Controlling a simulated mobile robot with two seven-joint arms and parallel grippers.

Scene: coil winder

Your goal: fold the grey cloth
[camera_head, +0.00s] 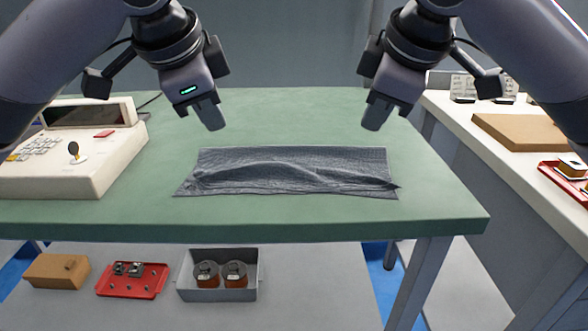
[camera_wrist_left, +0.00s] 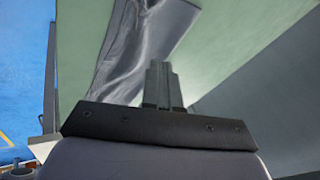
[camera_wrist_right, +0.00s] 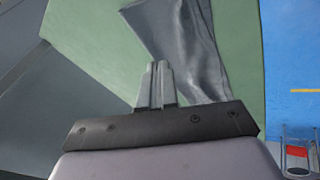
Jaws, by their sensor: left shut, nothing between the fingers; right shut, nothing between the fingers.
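The grey cloth (camera_head: 290,180) lies on the green table (camera_head: 290,112) near its front edge. It is a wide, shallow strip with a raised, wrinkled ridge running along its length and a small pointed corner at the right. My left gripper (camera_head: 214,122) is shut and empty above the table, behind the cloth's left end. My right gripper (camera_head: 373,122) is shut and empty, behind the cloth's right end. The cloth also shows beyond the fingers in the left wrist view (camera_wrist_left: 140,50) and in the right wrist view (camera_wrist_right: 185,45). Neither gripper appears to touch it.
A cream machine with a keypad (camera_head: 70,165) stands on the table's left. A white side bench (camera_head: 480,130) at the right carries a brown board (camera_head: 520,131) and a red tray. On the shelf below are a grey bin (camera_head: 217,291), a red tray (camera_head: 133,287) and a brown box (camera_head: 57,270).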

